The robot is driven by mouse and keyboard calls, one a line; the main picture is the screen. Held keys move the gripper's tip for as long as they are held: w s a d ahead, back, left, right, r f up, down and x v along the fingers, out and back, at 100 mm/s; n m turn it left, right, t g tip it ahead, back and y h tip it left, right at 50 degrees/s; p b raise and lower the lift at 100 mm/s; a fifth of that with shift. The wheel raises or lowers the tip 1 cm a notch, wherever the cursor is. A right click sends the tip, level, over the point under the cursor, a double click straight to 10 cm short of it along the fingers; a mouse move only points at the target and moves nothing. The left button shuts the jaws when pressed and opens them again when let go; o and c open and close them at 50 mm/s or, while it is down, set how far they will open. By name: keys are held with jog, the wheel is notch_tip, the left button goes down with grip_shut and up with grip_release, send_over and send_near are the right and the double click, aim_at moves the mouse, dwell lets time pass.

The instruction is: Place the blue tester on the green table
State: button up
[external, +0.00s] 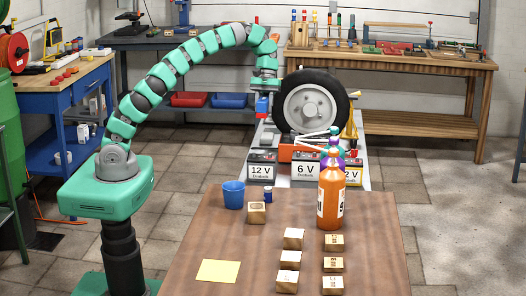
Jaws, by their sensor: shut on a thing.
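My gripper (263,98) hangs from the far end of my teal arm, in the middle of the external view, left of the black wheel. It is shut on a small blue thing (262,105), likely the blue tester, with some red at its lower end. It is held above the battery area; the small size hides its details. No green tabletop shows clearly.
A wheel (309,107) and several batteries (306,168) stand on a light surface below my gripper. The brown front table (210,240) holds a blue cup (234,194), an orange bottle (331,195), several blocks and a yellow sheet (218,271). A blue workbench (60,105) stands left.

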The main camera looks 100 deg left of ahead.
jog(key=a, duration=0.1)
jog(key=s+n, duration=0.1)
jog(key=a, duration=0.1)
jog(key=shift+s+a+f, duration=0.2)
jog(key=shift+a+f, duration=0.05)
jog(key=shift+a, duration=0.05)
jog(key=shift+w+d+f+b, duration=0.1)
jog(key=shift+f+b, duration=1)
jog(key=shift+f, duration=3.7)
jog(key=shift+d+f+b, duration=0.1)
jog(key=shift+f+b, duration=1)
jog(key=shift+f, duration=3.7)
jog(key=shift+f, duration=0.55)
jog(key=o, duration=1.3)
jog(key=shift+c, duration=0.2)
